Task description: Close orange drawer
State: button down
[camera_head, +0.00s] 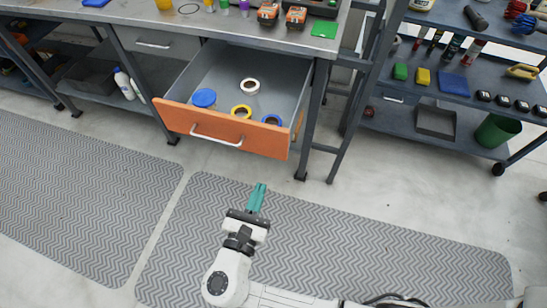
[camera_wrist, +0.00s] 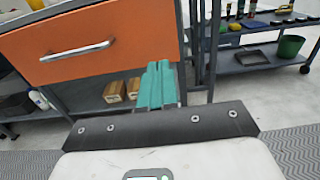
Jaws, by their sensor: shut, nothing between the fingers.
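The orange drawer (camera_head: 225,131) is pulled out from under the workbench in the head view. Its front has a pale bar handle (camera_head: 216,137). Inside lie a blue round lid or roll, a white roll, a yellow roll and another blue roll. My gripper (camera_head: 259,191) has teal fingers pressed together and empty. It is in front of the drawer and below it in the picture, apart from it. In the wrist view the drawer front (camera_wrist: 130,45) and its handle (camera_wrist: 77,51) fill the upper left. The shut fingers (camera_wrist: 156,82) show near its lower right edge.
The workbench (camera_head: 130,14) stands above the drawer, with a leg (camera_head: 312,120) just right of it. A dark shelf rack (camera_head: 440,95) with tools and a green bucket (camera_head: 497,131) stands at the right. Patterned mats (camera_head: 330,235) cover the open floor in front.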

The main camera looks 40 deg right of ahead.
aim_at(276, 148)
jog(key=x, duration=1)
jog(key=shift+w+d, duration=0.2)
jog(key=shift+d, duration=0.1)
jog(key=shift+w+d, duration=0.2)
jog(key=shift+d, duration=0.1)
jog(key=b+x, duration=0.5)
jog(key=x, duration=1)
jog(key=b+x, duration=0.6)
jog(key=x, duration=1)
jog(key=shift+f, duration=0.25)
jog(key=shift+w+d+b, duration=0.2)
jog(key=shift+d+b, duration=0.05)
jog(key=shift+b, duration=0.05)
jog(key=shift+w+r, duration=0.1)
jog(key=shift+r, duration=0.25)
